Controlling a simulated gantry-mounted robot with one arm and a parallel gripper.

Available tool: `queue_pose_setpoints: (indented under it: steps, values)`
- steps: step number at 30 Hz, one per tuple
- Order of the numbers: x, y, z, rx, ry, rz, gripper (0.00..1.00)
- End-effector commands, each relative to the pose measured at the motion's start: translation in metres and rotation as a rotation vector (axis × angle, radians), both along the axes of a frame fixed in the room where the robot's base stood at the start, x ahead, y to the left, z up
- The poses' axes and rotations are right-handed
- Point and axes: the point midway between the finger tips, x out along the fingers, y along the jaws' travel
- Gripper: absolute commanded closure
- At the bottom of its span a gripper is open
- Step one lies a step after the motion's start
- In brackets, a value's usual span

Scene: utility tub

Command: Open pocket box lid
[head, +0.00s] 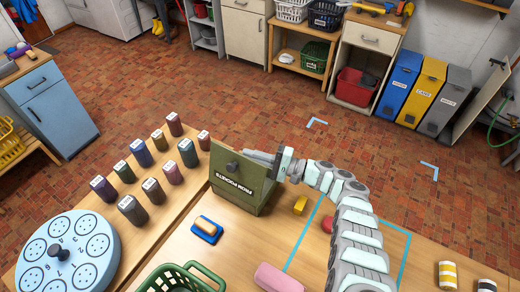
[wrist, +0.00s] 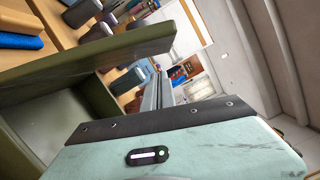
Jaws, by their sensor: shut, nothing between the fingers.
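The olive-green pocket box (head: 262,203) stands on the wooden bench in the middle of the head view. Its lid (head: 222,182) seems to stand raised, with a dark knob (head: 232,166) and a label that reads upside down on the face towards the head camera. In the wrist view the lid (wrist: 110,48) is a thick green panel, and a hollow grey-green interior (wrist: 62,118) shows beside it. My gripper (head: 250,155) is shut and empty at the lid's far upper side; its fingers also show in the wrist view (wrist: 158,92). Whether it touches the lid cannot be told.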

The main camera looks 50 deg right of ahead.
Motion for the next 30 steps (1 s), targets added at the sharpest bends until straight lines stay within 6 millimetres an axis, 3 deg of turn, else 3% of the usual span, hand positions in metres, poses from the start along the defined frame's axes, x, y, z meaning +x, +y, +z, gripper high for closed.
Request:
queue_pose_setpoints:
  steps: [1,12,26,30]
  values:
    - [-0.002,0.004,0.009,0.002,-0.002,-0.003,1.00]
    - [-0.004,0.021,0.009,-0.001,-0.003,-0.001,1.00]
    - [-0.005,0.023,0.009,0.000,-0.001,0.000,1.00]
    - [0.000,0.036,0.011,-0.021,-0.005,0.016,1.00]
